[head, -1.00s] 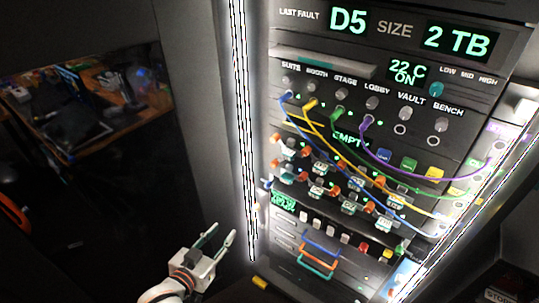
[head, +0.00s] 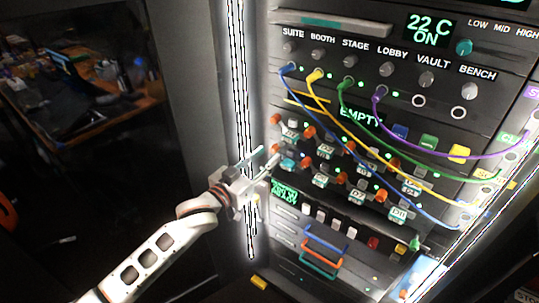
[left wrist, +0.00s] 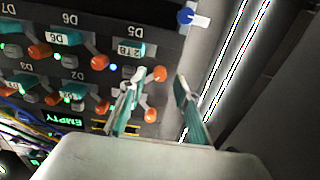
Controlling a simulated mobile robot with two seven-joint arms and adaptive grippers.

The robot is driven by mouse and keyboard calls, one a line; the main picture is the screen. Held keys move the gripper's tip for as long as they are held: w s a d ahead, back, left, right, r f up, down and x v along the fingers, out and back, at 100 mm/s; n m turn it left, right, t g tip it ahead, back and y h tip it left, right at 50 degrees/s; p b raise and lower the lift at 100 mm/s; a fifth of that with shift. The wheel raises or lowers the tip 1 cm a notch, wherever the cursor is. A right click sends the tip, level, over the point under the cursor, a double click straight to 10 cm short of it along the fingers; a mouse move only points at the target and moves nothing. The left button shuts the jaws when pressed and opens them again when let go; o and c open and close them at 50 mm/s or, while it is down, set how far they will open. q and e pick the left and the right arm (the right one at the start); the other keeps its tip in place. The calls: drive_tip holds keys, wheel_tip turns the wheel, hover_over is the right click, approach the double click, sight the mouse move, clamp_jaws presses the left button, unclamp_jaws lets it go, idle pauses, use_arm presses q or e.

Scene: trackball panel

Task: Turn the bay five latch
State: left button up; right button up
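In the head view this knob (head: 276,147) sits at the left end of the lower drive row. My left gripper (left wrist: 160,76) is open, its two teal fingers apart, with the knob showing between the tips. Whether they touch it I cannot tell. In the head view my left gripper (head: 266,160) reaches the rack's left edge. My right gripper is not in view.
Other orange knobs (left wrist: 97,62) and drives (left wrist: 72,38) lie close beside. Blue, yellow, green and purple cables (head: 385,160) hang across the panel to the right. A bright light strip (head: 241,80) runs up the rack's left edge. A blue knob (left wrist: 185,17) with a white tag is near.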

sight(278, 147)
use_arm(q)
drive_tip(key=shift+x, duration=0.95)
drive_tip(key=shift+w+d, duration=0.15)
drive_tip(key=shift+w, duration=0.1)
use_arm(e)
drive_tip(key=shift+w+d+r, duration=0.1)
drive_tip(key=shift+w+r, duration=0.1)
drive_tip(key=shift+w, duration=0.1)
use_arm(q)
clamp_jaws()
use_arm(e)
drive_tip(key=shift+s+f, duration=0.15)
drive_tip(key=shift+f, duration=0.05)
